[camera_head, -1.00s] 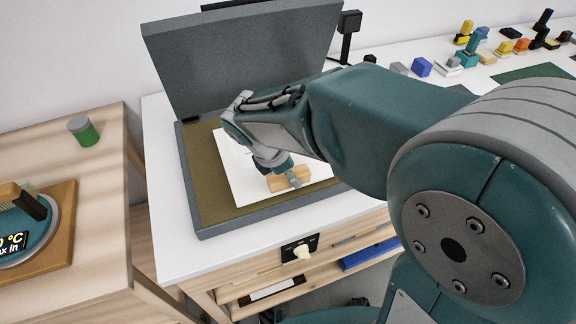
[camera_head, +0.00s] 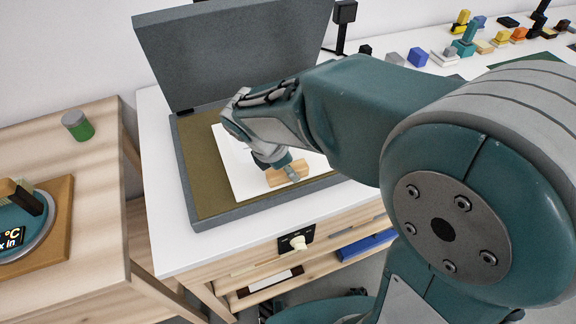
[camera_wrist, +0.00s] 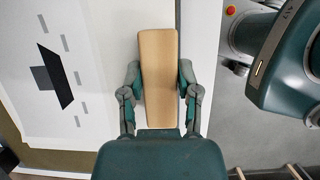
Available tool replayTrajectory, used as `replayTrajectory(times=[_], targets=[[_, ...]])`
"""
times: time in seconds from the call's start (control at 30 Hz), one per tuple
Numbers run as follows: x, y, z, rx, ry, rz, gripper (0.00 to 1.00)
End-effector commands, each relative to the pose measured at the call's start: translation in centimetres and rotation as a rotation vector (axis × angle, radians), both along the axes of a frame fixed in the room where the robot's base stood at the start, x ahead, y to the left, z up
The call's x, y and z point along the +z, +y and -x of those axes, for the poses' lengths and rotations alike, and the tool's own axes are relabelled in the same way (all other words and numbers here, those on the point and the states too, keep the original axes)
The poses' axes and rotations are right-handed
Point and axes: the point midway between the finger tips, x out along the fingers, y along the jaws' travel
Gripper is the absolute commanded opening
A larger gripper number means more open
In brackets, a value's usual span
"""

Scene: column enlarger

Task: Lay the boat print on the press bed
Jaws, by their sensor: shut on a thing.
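The boat print (camera_head: 242,174) is a white sheet lying over the olive press bed (camera_head: 203,181) in the head view. In the wrist view the print (camera_wrist: 98,40) shows a dark boat-like shape and grey dashes at left. My gripper (camera_wrist: 158,85) is shut on a light wooden block (camera_wrist: 159,45), one finger on each long side. In the head view the block (camera_head: 283,176) is at the print's near right part, under my gripper (camera_head: 285,172). Whether the block is fixed to the print I cannot tell. My arm hides the print's far right part.
The press's grey lid (camera_head: 235,60) stands open behind the bed. A dial (camera_head: 297,241) is on the front below. A wooden table with a green-and-grey canister (camera_head: 77,126) stands at left. Several small coloured blocks stand on the white counter at back right.

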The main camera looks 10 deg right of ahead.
Motion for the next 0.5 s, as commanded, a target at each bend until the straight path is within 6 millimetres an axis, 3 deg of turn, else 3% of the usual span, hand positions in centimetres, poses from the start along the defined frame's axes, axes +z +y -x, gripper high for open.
replayTrajectory(times=[0.5], targets=[[0.01, 0.47, -0.07, 0.001, -0.002, 0.001, 0.00]])
